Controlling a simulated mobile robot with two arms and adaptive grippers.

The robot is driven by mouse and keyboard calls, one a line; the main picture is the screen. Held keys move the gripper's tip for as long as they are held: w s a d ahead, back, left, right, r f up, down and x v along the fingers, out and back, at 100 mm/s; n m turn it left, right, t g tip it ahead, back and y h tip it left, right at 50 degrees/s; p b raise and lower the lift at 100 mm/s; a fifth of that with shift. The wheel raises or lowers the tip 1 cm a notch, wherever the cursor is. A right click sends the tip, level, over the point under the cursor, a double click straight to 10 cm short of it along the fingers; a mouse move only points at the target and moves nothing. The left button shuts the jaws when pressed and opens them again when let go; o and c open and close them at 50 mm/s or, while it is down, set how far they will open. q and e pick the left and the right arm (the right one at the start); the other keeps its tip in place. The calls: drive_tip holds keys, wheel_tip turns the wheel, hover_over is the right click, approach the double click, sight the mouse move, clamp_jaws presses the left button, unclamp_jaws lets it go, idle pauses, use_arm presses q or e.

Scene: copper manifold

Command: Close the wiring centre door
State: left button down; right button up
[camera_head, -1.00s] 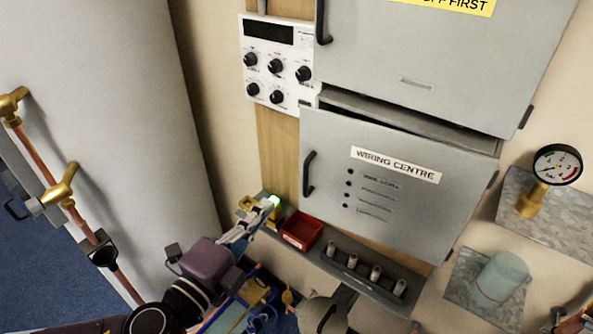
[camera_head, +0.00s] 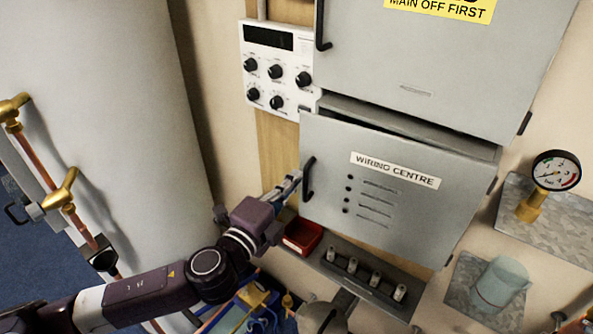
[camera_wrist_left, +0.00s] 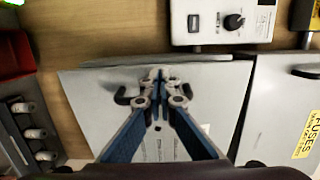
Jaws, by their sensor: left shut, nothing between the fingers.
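The grey wiring centre door (camera_head: 400,205) carries a "WIRING CENTRE" label and stands slightly ajar, with a dark gap along its top edge. Its black handle (camera_head: 308,178) is on the left side of the door. My left gripper (camera_head: 296,177) is shut and empty, with its fingertips right beside the handle; I cannot tell whether they touch. In the left wrist view the shut fingertips (camera_wrist_left: 160,78) are in front of the door (camera_wrist_left: 95,100), and the handle (camera_wrist_left: 124,96) shows just left of them. My right gripper is not in view.
A larger grey cabinet door (camera_head: 440,60) is directly above. A white control panel (camera_head: 275,68) with knobs is at upper left. A red bin (camera_head: 302,236) and a shelf with several small cylinders (camera_head: 375,275) lie below. A pressure gauge (camera_head: 556,170) is at right.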

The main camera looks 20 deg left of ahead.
sight(300, 166)
use_arm(q)
drive_tip(key=shift+x, duration=0.75)
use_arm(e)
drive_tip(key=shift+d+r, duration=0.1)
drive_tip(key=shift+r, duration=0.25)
use_arm(q)
drive_tip(key=shift+m+h, duration=0.5)
drive_tip(key=shift+h, duration=0.2)
drive_tip(key=x, duration=0.5)
drive_tip(key=shift+w+a+f, duration=0.1)
drive_tip(key=shift+a, duration=0.15)
drive_tip(key=shift+w, duration=0.15)
drive_tip(key=shift+r, duration=0.25)
drive_tip(key=shift+a, duration=0.1)
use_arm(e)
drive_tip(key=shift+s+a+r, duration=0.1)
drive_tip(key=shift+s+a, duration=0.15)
use_arm(q)
drive_tip(key=shift+r, duration=0.1)
drive_tip(key=shift+a, duration=0.1)
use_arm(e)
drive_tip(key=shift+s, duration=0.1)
